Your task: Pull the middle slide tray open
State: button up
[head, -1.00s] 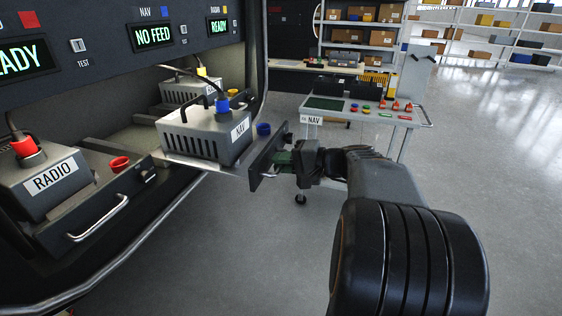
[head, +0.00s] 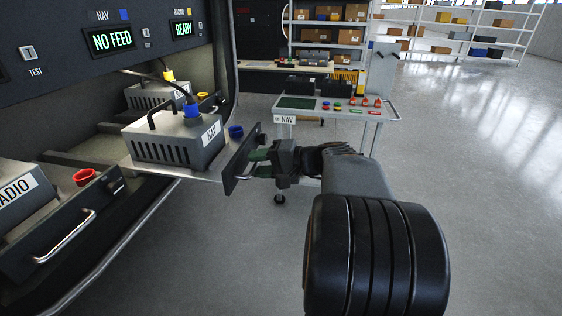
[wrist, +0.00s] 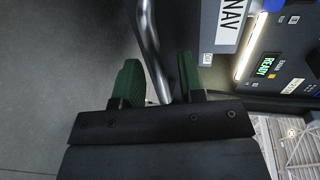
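The middle slide tray (head: 240,162) stands well out of the rack, past the radio tray. It carries the grey NAV unit (head: 178,148), with a blue plug and cable on top and a blue knob (head: 236,131) beside it. My gripper (head: 260,162) is at the tray's front plate, its two green fingers spread apart. In the wrist view, the metal handle (wrist: 151,45) runs between the fingers with gaps on both sides, so the gripper is open around it. In the head view, the handle is largely hidden by the fingers.
At the left, the radio tray (head: 60,225) with its bar handle and red knob sits further in. A unit with a yellow plug (head: 155,95) is behind. A wheeled cart (head: 340,112) stands beyond my gripper. The floor at the right is clear.

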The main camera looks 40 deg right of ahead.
jog(key=v, duration=1.3)
jog(key=shift+p, duration=0.45)
jog(key=s+a+f+m+g+h+p, duration=0.25)
jog(key=f+g+h+p, duration=0.35)
jog(key=f, duration=0.3)
jog(key=a+r+n+g+h+p, duration=0.1)
jog(key=a+r+n+h+p, duration=0.1)
jog(key=a+r+n+p, duration=0.3)
jog(key=a+r+n+h+p, duration=0.2)
jog(key=a+r+n+p, duration=0.3)
jog(key=a, duration=0.7)
jog(key=shift+a+r+n+g+h+p, duration=0.2)
jog(key=shift+r+n+g+h+p, duration=0.15)
jog(key=shift+n, duration=0.7)
